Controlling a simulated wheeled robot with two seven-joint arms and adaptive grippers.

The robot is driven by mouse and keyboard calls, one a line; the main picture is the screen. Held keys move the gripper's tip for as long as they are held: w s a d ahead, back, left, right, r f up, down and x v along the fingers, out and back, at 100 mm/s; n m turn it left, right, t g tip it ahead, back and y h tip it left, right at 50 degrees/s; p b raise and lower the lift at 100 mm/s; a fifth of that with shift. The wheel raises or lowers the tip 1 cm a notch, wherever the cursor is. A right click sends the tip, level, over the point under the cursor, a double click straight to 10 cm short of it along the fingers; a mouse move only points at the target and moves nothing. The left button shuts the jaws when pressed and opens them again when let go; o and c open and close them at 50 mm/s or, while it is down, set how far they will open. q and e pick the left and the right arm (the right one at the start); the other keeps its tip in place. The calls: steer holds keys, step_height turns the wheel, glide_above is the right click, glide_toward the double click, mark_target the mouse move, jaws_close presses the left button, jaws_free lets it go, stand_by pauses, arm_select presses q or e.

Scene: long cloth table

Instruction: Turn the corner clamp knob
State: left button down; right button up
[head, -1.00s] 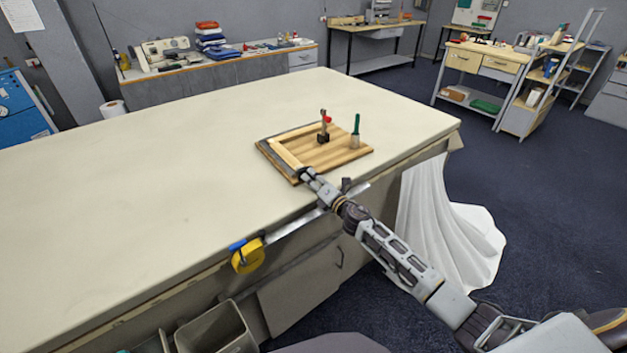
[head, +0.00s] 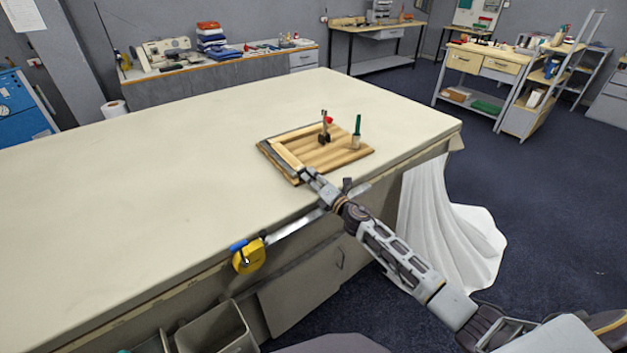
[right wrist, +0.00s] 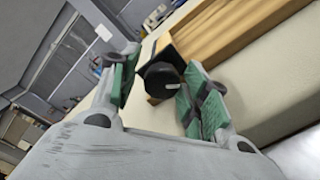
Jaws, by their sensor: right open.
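A wooden board (head: 346,157) with light wood frame strips (head: 288,155) lies near the table's front edge. My right gripper (head: 307,174) is at the board's front corner in the head view. In the right wrist view, its two green-padded fingers (right wrist: 163,86) are open. A black round knob (right wrist: 160,80) shows between and beyond them, beside a wood strip (right wrist: 225,35). I cannot tell whether the fingers touch the knob. In the head view the knob is hidden by the gripper or too small to make out. My left gripper is not in view.
A dark clamp with a red tip (head: 325,128) and a green-handled tool (head: 357,131) stand upright on the board. The cream tabletop (head: 150,170) left of the board is clear. White cloth (head: 440,225) hangs at the right.

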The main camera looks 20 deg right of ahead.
steer(key=shift+f+v, duration=0.15)
steer(key=shift+v, duration=1.4)
steer(key=shift+f+v, duration=0.2)
steer(key=shift+v, duration=1.3)
steer(key=shift+s+d+r, duration=0.1)
steer(key=shift+s+r, duration=0.05)
steer(key=shift+s, duration=0.3)
steer(key=shift+s+d+r, duration=0.1)
steer(key=shift+s+r, duration=0.05)
steer(key=shift+s, duration=0.3)
steer(key=shift+r+m, duration=0.1)
steer(key=shift+m, duration=0.2)
